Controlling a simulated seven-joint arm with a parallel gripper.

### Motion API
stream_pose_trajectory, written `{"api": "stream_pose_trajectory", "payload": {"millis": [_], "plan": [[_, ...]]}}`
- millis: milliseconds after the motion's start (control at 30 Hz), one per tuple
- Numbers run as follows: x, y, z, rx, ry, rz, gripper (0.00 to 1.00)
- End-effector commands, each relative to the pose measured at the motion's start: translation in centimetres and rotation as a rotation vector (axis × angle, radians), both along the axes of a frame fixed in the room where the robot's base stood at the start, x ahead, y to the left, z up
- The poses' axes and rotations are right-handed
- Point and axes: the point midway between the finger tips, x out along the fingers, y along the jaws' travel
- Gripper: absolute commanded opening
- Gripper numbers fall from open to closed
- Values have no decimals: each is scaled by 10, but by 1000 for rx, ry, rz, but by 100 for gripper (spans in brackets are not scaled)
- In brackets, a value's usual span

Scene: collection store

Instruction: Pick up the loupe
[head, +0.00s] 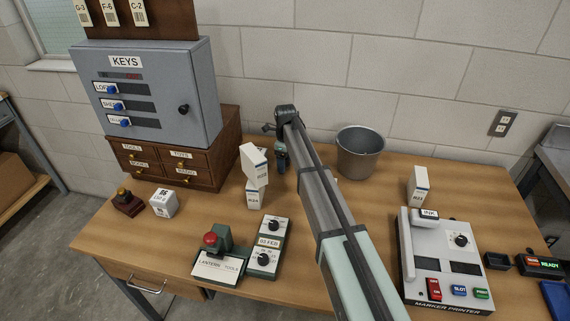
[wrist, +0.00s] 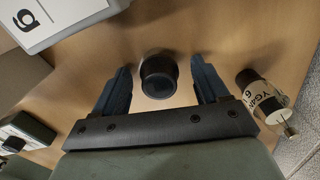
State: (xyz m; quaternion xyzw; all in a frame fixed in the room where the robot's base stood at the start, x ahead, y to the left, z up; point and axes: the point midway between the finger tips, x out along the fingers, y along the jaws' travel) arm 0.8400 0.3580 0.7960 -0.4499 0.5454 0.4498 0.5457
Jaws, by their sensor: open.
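A short black round piece, which looks like the loupe (wrist: 158,76), stands on the wooden table in the wrist view. My gripper (wrist: 160,64) is open, with one dark blue finger on each side of it and a visible gap to both. I cannot tell from this view how far the fingers reach down beside it. In the head view my gripper (head: 281,158) points down over the back middle of the table. The loupe cannot be made out there; my arm may hide it.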

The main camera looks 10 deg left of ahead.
Motion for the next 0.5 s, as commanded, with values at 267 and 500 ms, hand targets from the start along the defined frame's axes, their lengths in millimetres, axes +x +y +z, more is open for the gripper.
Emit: {"api": "stream_pose_trajectory", "payload": {"millis": [267, 500], "plan": [[0, 0, 0, 0, 0, 0, 60], [0, 0, 0, 0, 0, 0, 37]]}}
